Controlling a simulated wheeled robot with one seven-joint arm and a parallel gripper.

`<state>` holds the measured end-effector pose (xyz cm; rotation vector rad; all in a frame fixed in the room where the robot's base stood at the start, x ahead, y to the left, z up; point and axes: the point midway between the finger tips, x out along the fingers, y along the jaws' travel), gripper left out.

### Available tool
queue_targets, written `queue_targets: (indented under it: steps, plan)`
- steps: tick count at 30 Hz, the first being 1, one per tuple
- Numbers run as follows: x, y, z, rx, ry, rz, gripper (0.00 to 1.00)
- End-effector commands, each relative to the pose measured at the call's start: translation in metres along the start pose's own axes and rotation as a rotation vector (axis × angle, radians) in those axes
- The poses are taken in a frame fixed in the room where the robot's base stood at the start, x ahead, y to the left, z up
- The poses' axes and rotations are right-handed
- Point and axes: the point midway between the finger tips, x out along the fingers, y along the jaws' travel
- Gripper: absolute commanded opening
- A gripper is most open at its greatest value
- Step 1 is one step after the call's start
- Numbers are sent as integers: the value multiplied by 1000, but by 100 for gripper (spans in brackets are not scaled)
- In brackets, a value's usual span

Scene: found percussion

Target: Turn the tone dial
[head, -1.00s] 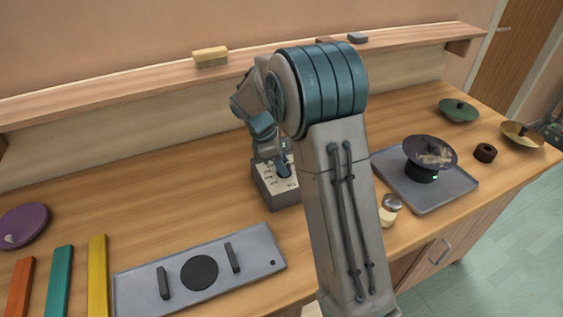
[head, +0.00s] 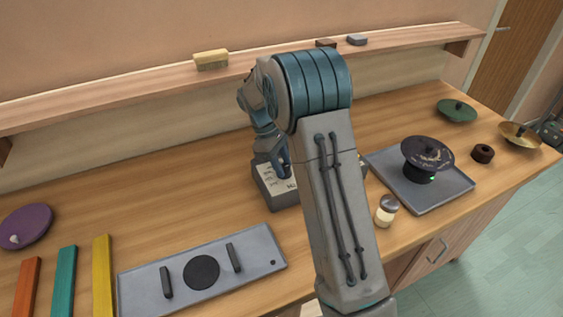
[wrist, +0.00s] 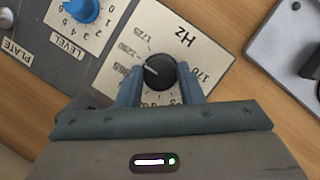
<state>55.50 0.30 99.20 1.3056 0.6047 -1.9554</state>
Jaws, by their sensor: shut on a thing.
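The tone dial (wrist: 160,71) is a round black knob with a white pointer line, on a pale panel (wrist: 207,28) marked Hz and ringed with numbers. Its pointer aims left in the wrist view. The two blue fingers of my gripper (wrist: 160,88) are shut on the dial, one on each side. Some of the numbers are hidden behind the fingers. In the head view my gripper (head: 284,168) is over the grey control box (head: 285,202), partly hidden by my arm; the dial itself cannot be made out there.
A blue level knob (wrist: 84,9) is close beside the dial panel. A dark disc (head: 428,152) with pale marks stands on a grey tray (head: 452,187) at right. A small jar (head: 387,212) is nearer. A grey plate (head: 140,285) with two handles lies in front.

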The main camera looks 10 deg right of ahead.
Motion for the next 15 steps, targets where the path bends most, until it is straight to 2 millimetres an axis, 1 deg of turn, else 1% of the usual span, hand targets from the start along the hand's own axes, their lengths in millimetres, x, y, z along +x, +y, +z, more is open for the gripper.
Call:
queue_targets:
  steps: [14,15]
  plan:
    - [0,0,0,16,0,-7,11]
    - [0,0,0,16,0,-7,42]
